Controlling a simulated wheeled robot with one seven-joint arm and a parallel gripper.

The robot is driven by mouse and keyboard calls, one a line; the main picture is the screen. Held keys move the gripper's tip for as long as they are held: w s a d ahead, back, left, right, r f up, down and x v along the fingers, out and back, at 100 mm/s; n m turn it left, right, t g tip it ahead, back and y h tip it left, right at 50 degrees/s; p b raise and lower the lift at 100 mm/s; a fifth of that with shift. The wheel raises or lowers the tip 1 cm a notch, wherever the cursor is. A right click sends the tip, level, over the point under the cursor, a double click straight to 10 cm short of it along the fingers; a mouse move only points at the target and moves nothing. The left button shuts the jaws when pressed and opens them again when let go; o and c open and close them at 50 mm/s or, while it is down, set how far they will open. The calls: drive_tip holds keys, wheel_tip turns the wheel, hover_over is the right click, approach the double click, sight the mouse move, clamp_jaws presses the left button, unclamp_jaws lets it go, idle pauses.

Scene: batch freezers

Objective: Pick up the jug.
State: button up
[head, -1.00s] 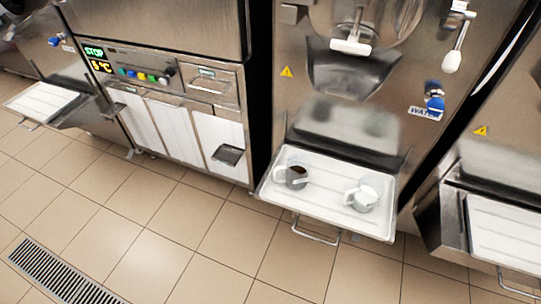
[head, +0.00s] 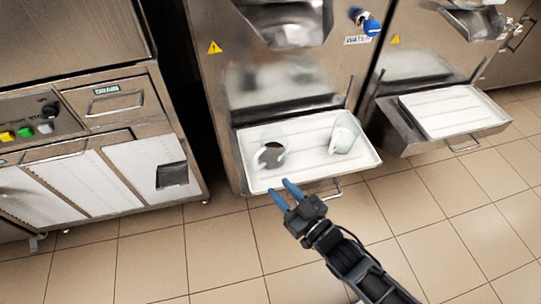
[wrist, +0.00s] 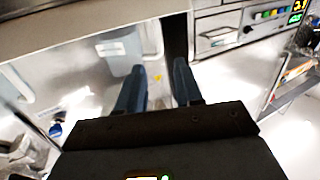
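Two clear jugs stand on a white tray (head: 255,181) in the head view. The left jug (head: 271,153) has dark contents, and its handle faces the front. The right jug (head: 345,132) looks pale or white inside. My gripper (head: 282,192) has blue fingers. They are apart and empty, near the tray's front edge, closer to the left jug and not visibly touching it. In the wrist view the fingers (wrist: 157,88) are also apart. A pale jug-like shape (wrist: 120,52) with a handle shows beyond them.
The tray is fixed to a steel machine with a blue water knob (head: 370,27) above. A second white tray (head: 452,110) juts out at right. A drawer cabinet (head: 107,100) stands at left. The tiled floor in front is clear.

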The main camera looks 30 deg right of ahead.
sight(257, 164)
drive_tip(key=w, duration=0.4)
drive_tip(key=w+a, duration=0.1)
drive_tip(key=w, duration=0.1)
drive_tip(key=shift+f, duration=0.4)
drive_tip(key=w, duration=0.5)
drive_tip(key=shift+w+r+p, duration=0.1)
drive_tip(key=shift+w+p, duration=0.2)
drive_tip(key=shift+w, duration=0.1)
clamp_jaws()
